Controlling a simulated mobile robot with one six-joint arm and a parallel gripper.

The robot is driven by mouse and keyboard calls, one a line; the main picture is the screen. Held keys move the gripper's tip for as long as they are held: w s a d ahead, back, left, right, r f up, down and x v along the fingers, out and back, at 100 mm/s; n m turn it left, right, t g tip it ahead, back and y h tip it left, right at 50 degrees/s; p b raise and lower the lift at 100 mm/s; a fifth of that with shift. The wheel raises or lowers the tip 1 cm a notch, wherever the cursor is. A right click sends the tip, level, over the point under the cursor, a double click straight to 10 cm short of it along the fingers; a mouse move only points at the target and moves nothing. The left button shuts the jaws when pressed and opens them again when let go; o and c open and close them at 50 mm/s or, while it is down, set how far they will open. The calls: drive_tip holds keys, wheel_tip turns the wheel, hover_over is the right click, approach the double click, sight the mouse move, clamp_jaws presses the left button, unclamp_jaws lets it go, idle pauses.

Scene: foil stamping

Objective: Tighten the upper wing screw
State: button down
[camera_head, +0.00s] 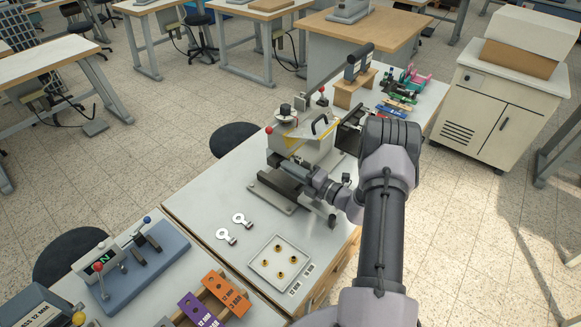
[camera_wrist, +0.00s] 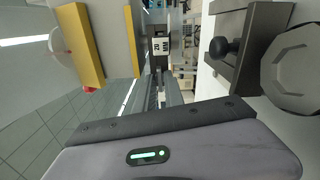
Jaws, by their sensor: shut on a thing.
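The foil stamping press (camera_head: 300,142), cream with a yellow stripe, stands on the grey bench. Its yellow edge also shows in the wrist view (camera_wrist: 82,45). My gripper (camera_head: 312,178) is at the front of the press, just above its dark lower bed. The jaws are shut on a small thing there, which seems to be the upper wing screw. The screw itself is hidden by the gripper in the head view and cannot be made out in the wrist view. The gripper's grey housing fills the bottom of the wrist view.
A tray (camera_head: 257,266) with several brass pieces and two ring-ended metal parts (camera_head: 234,228) lie on the bench in front. A blue base with levers (camera_head: 145,268) and purple and orange blocks (camera_head: 228,293) stand nearer. A black knob (camera_wrist: 222,47) is close in the wrist view.

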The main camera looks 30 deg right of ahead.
idle(0.4)
drive_tip(key=c, duration=1.4)
unclamp_jaws()
drive_tip(key=shift+c, duration=0.2)
